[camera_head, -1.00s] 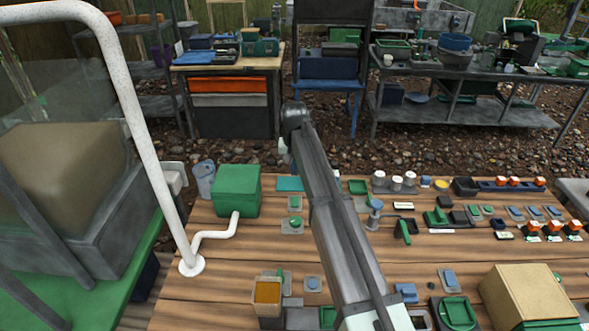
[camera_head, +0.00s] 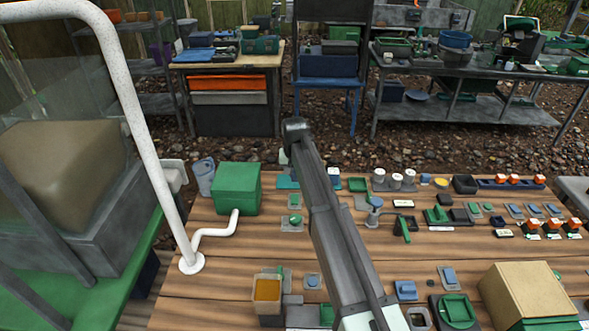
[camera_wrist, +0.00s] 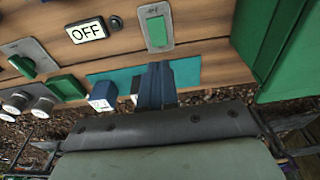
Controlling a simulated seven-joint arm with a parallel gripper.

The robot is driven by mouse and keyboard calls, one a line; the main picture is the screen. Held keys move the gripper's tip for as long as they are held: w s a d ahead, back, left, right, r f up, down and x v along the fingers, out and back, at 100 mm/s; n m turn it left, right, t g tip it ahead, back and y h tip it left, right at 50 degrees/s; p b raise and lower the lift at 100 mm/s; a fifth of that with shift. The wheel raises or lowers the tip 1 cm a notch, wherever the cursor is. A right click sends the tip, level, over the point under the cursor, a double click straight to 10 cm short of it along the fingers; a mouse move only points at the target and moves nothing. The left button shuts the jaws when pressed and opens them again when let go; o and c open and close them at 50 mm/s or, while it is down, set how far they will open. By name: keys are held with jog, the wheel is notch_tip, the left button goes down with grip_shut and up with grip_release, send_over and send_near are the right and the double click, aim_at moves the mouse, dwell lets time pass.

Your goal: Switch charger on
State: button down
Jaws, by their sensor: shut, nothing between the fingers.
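In the wrist view a green rocker switch (camera_wrist: 157,27) sits on a grey plate on the wooden bench. A white sign reading OFF (camera_wrist: 87,30) lies beside it, with a small dark round fitting (camera_wrist: 116,22) between them. Which control belongs to the charger is not marked. My gripper (camera_wrist: 160,68) is shut and empty, its dark blue fingers over a teal mat (camera_wrist: 186,70), appearing apart from the rocker. In the head view my arm hides the gripper's fingertips and part of the bench.
A green box (camera_head: 237,188) stands near the white bent pipe (camera_head: 216,233) at left. In the wrist view, a green knob (camera_wrist: 22,66), a green block (camera_wrist: 66,87) and a blue-and-white piece (camera_wrist: 103,95) are close by. A cardboard-coloured box (camera_head: 525,293) stands front right.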

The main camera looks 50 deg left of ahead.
aim_at(295, 196)
jog(key=f, duration=0.8)
jog(key=shift+w+a, duration=0.4)
jog(key=shift+w+a+f+g+h, duration=0.2)
jog(key=shift+f+g+h, duration=0.1)
jog(key=shift+f, duration=0.05)
jog(key=shift+s+d, duration=0.15)
jog(key=shift+d, duration=0.05)
